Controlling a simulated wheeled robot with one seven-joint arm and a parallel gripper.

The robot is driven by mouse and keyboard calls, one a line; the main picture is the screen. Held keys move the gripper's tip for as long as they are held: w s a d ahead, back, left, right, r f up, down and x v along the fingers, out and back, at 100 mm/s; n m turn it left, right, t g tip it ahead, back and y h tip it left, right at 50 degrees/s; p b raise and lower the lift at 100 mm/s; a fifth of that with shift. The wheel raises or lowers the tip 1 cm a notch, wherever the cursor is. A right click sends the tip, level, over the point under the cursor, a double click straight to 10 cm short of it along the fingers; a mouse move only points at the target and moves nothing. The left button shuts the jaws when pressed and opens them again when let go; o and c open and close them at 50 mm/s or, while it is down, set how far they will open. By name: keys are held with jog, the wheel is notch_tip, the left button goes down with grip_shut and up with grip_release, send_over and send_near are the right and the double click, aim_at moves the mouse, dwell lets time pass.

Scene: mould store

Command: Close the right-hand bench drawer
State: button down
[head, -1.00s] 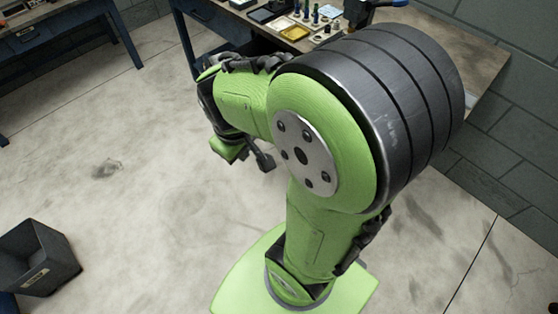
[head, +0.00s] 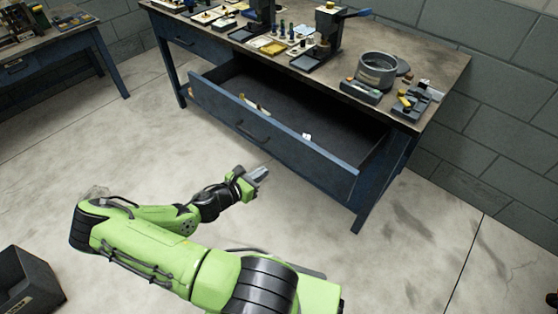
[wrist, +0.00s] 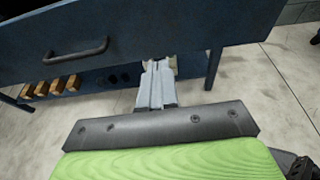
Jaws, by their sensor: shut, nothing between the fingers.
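The right-hand bench drawer (head: 262,134) is pulled well out of the blue workbench in the head view. It holds a few small items, among them a small white piece. Its dark handle (head: 253,133) is on the front panel, and the handle also shows in the wrist view (wrist: 76,52) at upper left. My gripper (head: 260,174) is shut and empty, in front of the drawer front and a little below it in the picture. In the wrist view its fingers (wrist: 157,84) point toward the lower edge of the drawer front, right of the handle. I cannot tell whether they touch it.
The bench top (head: 440,75) carries tools, a round metal pot (head: 376,70) and trays. A second drawer front (head: 184,42) at left looks shut. A dark bin (head: 25,285) stands at lower left. Several brass-coloured blocks (wrist: 52,86) sit under the bench. Floor before the bench is clear.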

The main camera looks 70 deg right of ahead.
aim_at(292, 153)
jog(key=x, duration=0.4)
jog(key=b+x, duration=0.1)
jog(key=x, duration=0.3)
jog(key=b+x, duration=0.1)
jog(key=x, duration=0.2)
jog(key=shift+s+d+r, duration=0.2)
jog(key=shift+s+d, duration=0.05)
jog(key=shift+d, duration=0.15)
jog(key=shift+s+d, duration=0.15)
jog(key=shift+d, duration=0.2)
jog(key=shift+r, duration=0.1)
jog(key=shift+d, duration=0.1)
